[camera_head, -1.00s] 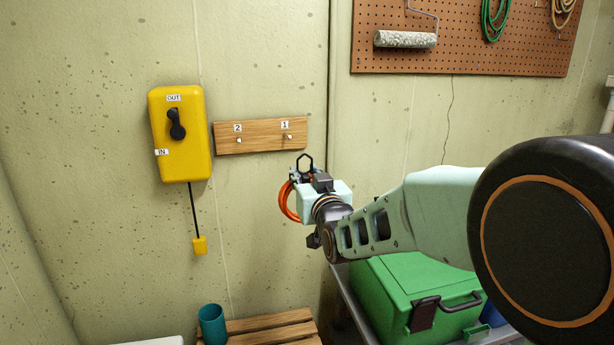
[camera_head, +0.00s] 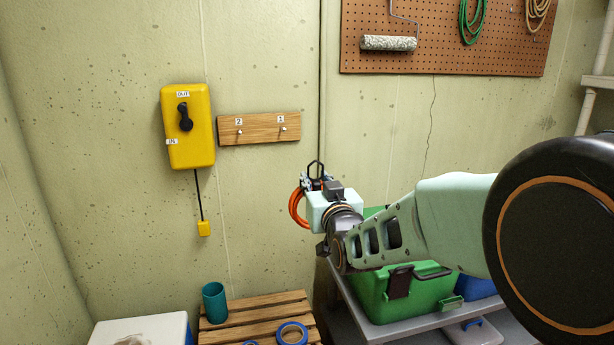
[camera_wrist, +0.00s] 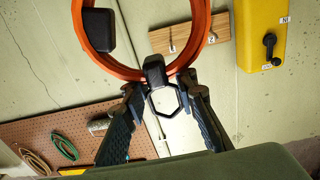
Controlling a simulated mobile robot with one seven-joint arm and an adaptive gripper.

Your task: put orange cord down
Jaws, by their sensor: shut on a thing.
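The orange cord (camera_head: 296,207) is a coiled loop hanging at my gripper (camera_head: 314,178) in the head view, in front of the wall and below the wooden peg board (camera_head: 258,127). In the wrist view the cord (camera_wrist: 137,72) is a large orange ring with a black block (camera_wrist: 99,30) on it. My gripper (camera_wrist: 159,82) is shut on a black piece at the ring's edge, with a black hexagonal loop between the fingers. The board has pegs labelled 2 and 1, both bare. The cord is apart from the board.
A yellow wall box (camera_head: 187,137) with a black handle hangs left of the board. Below stands a slatted bench (camera_head: 228,333) with a teal cup (camera_head: 214,303) and blue rings (camera_head: 291,334). A green case (camera_head: 430,297) sits on a grey table (camera_head: 349,302) beneath my arm.

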